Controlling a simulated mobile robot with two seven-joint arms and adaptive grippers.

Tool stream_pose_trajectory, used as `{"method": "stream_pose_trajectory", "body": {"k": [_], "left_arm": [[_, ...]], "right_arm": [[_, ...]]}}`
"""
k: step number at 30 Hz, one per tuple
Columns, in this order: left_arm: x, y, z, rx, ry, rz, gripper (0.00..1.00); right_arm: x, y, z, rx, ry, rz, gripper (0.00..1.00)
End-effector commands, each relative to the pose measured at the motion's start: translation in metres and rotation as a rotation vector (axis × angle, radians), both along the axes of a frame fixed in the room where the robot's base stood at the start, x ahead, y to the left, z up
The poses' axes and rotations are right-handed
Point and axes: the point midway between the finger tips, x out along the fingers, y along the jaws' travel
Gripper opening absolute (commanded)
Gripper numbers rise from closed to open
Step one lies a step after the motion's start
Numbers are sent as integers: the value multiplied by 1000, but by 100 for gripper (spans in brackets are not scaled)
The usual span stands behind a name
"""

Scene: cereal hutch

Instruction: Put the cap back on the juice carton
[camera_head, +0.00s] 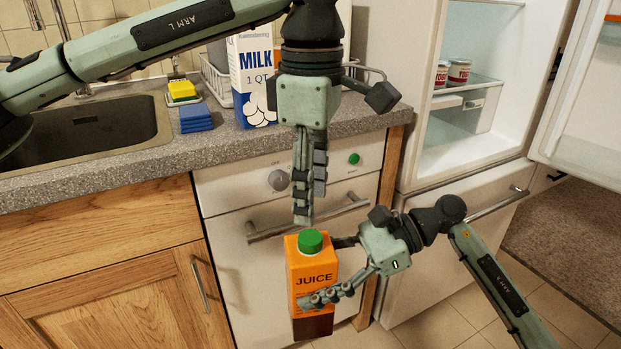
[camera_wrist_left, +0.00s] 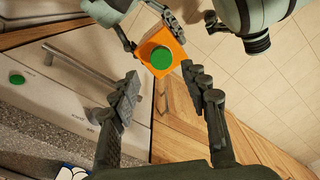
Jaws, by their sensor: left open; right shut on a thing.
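The orange juice carton (camera_head: 305,268) is upright, held off the floor in front of the white appliance. My right gripper (camera_head: 328,272) is shut on its sides, one finger across the front. A round green cap (camera_head: 310,241) sits on the carton's top; it also shows in the left wrist view (camera_wrist_left: 161,58). I cannot tell how firmly it is seated. My left gripper (camera_head: 303,220) points down just above the cap, open and empty. In the left wrist view, its two fingers (camera_wrist_left: 163,88) are spread apart, with the carton (camera_wrist_left: 175,44) beyond their tips.
A milk carton (camera_head: 249,82), blue sponges (camera_head: 196,118) and a sink (camera_head: 85,130) are on the grey counter (camera_head: 190,150). The white appliance (camera_head: 235,265) has a handle bar behind my left gripper. The fridge (camera_head: 455,140) stands open at right, holding red-labelled jars (camera_head: 458,72).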

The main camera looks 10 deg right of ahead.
Motion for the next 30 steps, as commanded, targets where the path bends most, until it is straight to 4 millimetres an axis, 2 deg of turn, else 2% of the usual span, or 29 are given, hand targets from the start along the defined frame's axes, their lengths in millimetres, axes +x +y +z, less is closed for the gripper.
{"method": "stream_pose_trajectory", "body": {"k": [3,21,25,30], "left_arm": [[0,0,3,2,-2,310,46],[-1,1,13,8,-8,1860,46],[-1,1,15,9,-9,2097,46],[-1,1,16,9,-9,2268,46]], "right_arm": [[0,0,3,5,-4,0,0],[0,0,3,5,-4,0,0],[1,0,3,5,-4,0,0],[0,0,3,5,-4,0,0]]}}
